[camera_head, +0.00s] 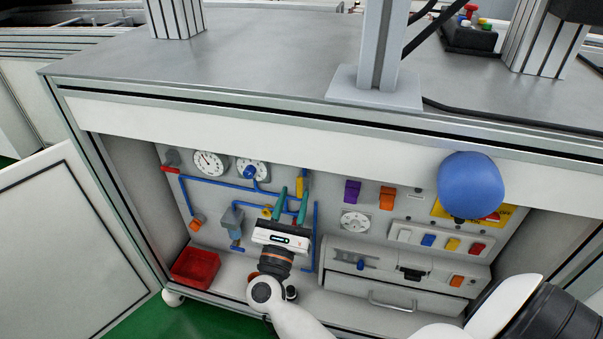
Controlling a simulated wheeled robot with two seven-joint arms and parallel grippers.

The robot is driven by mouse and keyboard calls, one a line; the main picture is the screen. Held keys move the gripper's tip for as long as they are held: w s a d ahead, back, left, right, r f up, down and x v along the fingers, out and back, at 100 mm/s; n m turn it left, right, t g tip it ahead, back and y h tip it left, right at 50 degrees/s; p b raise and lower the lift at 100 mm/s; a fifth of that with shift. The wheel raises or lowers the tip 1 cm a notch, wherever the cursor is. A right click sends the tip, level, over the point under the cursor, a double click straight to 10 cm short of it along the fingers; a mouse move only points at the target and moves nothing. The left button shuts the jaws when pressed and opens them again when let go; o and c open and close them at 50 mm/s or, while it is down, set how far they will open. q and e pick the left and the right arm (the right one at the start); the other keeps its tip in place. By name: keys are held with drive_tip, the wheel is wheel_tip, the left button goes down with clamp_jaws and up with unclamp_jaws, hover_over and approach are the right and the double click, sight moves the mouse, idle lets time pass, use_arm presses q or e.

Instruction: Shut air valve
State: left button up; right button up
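The air piping is on the back panel inside the open cabinet. Blue pipes (222,184) run between gauges and coloured fittings. A yellow upright handle (300,186) sits on the pipes; a red handle (170,169) is at the far left and an orange knob (196,224) is lower. I cannot tell for sure which one is the air valve. My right gripper (294,193) reaches up in front of the pipes, its green fingers apart. The fingertips are close to the yellow handle; whether they touch it is unclear. The gripper body hides part of the piping. My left gripper is not in view.
A red bin (195,267) stands at the cabinet's lower left. A drawer unit (385,292) and switches are on the right. A blue rounded thing (470,186) covers part of a yellow label. The worktop (240,60) overhangs the cabinet; an open door (60,245) is left.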

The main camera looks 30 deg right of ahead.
sight(299, 180)
drive_tip(key=x, duration=0.7)
drive_tip(key=shift+w+d, duration=0.25)
drive_tip(key=shift+c, duration=0.4)
clamp_jaws()
